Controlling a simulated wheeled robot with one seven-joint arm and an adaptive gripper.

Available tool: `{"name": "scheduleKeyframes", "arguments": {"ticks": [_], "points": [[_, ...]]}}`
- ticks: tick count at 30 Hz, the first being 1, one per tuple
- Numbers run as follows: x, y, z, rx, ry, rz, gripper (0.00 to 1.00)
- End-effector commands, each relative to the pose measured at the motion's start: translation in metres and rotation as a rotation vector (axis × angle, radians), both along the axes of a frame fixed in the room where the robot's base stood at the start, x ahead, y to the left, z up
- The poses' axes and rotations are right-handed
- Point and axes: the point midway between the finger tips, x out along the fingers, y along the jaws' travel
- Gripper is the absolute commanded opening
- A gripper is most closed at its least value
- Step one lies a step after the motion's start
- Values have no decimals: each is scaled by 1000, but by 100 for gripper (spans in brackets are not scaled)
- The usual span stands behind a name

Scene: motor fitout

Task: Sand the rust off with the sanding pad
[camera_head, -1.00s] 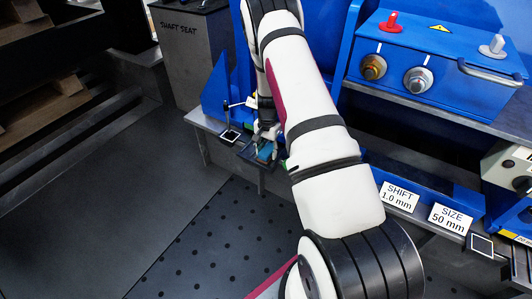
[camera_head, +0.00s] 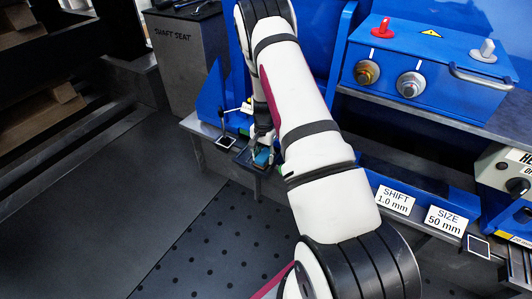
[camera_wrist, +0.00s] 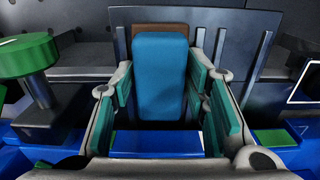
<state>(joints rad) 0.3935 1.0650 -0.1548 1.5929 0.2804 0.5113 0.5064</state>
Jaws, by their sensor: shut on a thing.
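The sanding pad, a teal-blue block (camera_wrist: 160,75) with a brown layer along its far edge (camera_wrist: 160,29), sits between the fingers of my gripper (camera_wrist: 165,100) in the wrist view. The teal finger pads flank it on both sides, and the gripper is shut on it. In the head view my gripper (camera_head: 262,142) and the pad (camera_head: 262,156) are low at a small dark tray (camera_head: 243,159) on the bench's left end. Whether the pad touches the tray is unclear. A brownish, rusty-looking round stub (camera_head: 367,71) stands on the blue box's front, apart from my gripper.
The blue box (camera_head: 430,62) also carries a silver stub (camera_head: 410,84), a red knob (camera_head: 383,27) and a handle. A green-topped knob (camera_wrist: 28,55) is left of my gripper. The floor at left is clear.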

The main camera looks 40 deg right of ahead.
Motion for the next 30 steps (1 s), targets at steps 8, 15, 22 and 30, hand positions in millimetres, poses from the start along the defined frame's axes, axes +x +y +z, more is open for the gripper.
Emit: {"name": "scheduleKeyframes", "arguments": {"ticks": [8,15,22,30], "points": [[-2,7,0,0,-2,0,19],[-7,21,-1,0,-2,1,19],[-8,24,-2,1,-2,0,19],[-3,10,-2,-1,-3,-2,19]]}}
